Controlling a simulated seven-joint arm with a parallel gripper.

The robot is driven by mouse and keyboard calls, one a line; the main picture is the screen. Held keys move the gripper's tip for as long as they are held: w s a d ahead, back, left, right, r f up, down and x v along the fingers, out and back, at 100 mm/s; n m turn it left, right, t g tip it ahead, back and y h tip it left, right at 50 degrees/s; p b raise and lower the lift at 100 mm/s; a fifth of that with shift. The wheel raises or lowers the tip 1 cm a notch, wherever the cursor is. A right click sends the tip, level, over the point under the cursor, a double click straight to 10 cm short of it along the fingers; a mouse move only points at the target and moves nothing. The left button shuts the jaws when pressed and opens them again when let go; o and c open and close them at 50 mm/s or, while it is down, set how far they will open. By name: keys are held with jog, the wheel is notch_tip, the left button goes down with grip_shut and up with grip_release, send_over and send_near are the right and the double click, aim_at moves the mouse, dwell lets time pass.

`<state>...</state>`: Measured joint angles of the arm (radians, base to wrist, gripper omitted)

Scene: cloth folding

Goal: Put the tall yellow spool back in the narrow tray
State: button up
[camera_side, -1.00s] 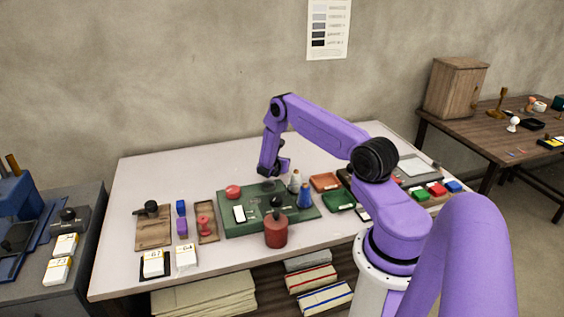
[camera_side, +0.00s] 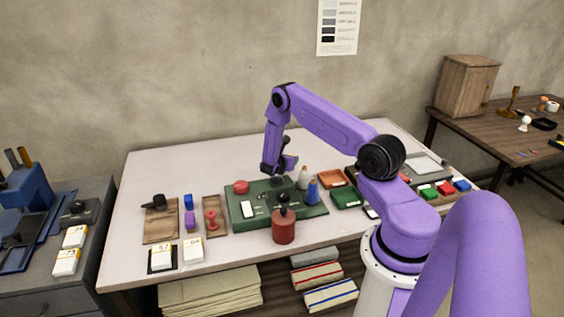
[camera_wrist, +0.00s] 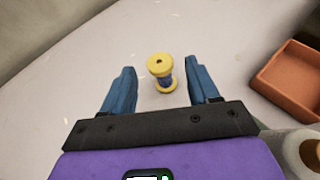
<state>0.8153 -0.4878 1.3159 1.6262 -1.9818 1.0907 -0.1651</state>
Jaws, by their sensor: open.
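The tall yellow spool (camera_wrist: 160,66), wound with blue thread at its middle, shows in the wrist view on the pale tabletop. My gripper (camera_wrist: 161,80) is open, with one blue finger to each side of the spool and gaps between. In the side view my gripper (camera_side: 278,166) hangs over the table behind the green mat, and I cannot make out the spool there. A narrow brown tray (camera_side: 216,232) lies at the left of the table with a red spool (camera_side: 212,218) in it.
The green mat (camera_side: 262,222) holds a red pincushion-like object (camera_side: 241,187), a white block and other small items. A dark red pot (camera_side: 284,228) stands in front. An orange tray (camera_side: 331,178) lies to the right; it also shows in the wrist view (camera_wrist: 290,78). The back left tabletop is clear.

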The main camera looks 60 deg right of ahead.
jog(key=shift+m, duration=0.7)
jog(key=v, duration=0.4)
jog(key=w+r+v, duration=0.1)
jog(key=v, duration=0.4)
jog(key=w+r+v, duration=0.1)
jog(key=v, duration=0.3)
jog(key=shift+d+r, duration=0.1)
jog(key=shift+r, duration=0.1)
jog(key=s+a+r+m+y, duration=0.25)
jog(key=a+r, duration=0.25)
jog(key=a, duration=0.3)
jog(key=s+a+r+m+y, duration=0.1)
jog(key=s+a+r, duration=0.2)
jog(key=a+r, duration=0.35)
jog(key=s+a+r+m+y, duration=0.2)
jog(key=s+a+y, duration=0.3)
jog(key=s+a, duration=0.7)
jog(key=shift+a+r+g, duration=0.15)
jog(key=shift+a+g, duration=0.15)
jog(key=shift+a, duration=0.15)
jog(key=shift+o, duration=0.5)
jog(key=s+a+r+y, duration=0.1)
jog(key=s+a+y, duration=0.1)
jog(key=s, duration=0.4)
jog(key=s+a+r+g+y, duration=0.1)
jog(key=s+a+y, duration=0.2)
jog(key=s, duration=0.4)
jog(key=shift+a+r+g, duration=0.25)
jog(key=shift+a+g, duration=0.05)
jog(key=shift+a, duration=0.15)
